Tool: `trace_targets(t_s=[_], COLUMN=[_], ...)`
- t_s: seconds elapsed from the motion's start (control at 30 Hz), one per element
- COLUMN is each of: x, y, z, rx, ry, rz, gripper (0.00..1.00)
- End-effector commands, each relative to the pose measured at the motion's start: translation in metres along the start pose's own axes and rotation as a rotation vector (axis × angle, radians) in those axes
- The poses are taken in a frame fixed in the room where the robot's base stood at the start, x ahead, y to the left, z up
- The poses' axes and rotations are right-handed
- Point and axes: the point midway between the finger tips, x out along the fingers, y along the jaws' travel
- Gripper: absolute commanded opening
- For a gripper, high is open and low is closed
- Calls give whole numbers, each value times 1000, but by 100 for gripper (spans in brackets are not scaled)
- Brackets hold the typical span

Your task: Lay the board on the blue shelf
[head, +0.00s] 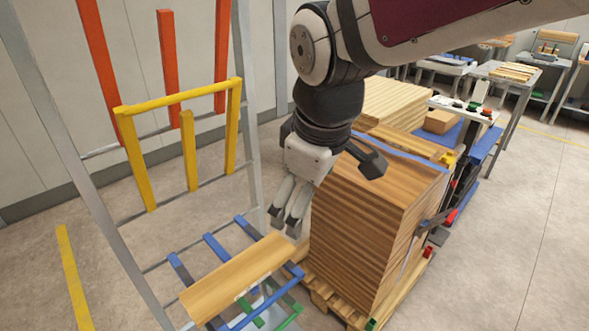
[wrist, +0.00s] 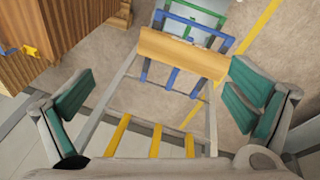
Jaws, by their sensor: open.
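The board (head: 237,277), a light wooden plank, lies flat across the bars of the blue shelf (head: 215,246). Its right end is near the blue rail at the front. In the wrist view the board (wrist: 183,55) lies across the blue shelf bars (wrist: 170,78), ahead of my fingers and apart from them. My gripper (head: 287,222) is above and behind the board's right end in the head view, empty. In the wrist view its green-padded fingers (wrist: 160,92) are spread wide with only the rack and floor between them.
The grey rack also carries yellow bars (head: 190,150) and red-orange bars (head: 168,65) higher up, and green bars (head: 285,318) below. A tall stack of boards (head: 362,225) on a pallet stands close to the right of my gripper. Workbenches (head: 510,75) stand at the back right.

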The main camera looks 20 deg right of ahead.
Motion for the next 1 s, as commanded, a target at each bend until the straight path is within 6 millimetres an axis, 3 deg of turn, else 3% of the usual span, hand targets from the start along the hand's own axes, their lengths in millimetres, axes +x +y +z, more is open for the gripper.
trace_targets(t_s=[0.03,0.2,0.4,1.0], x=[-12,-36,-45,-46], y=[-3,-15,-27,-29], z=[14,54,79,83], rx=[98,417,635,677], ry=[25,93,143,151], rz=[16,35,30,27], gripper=[99,99,99,99])
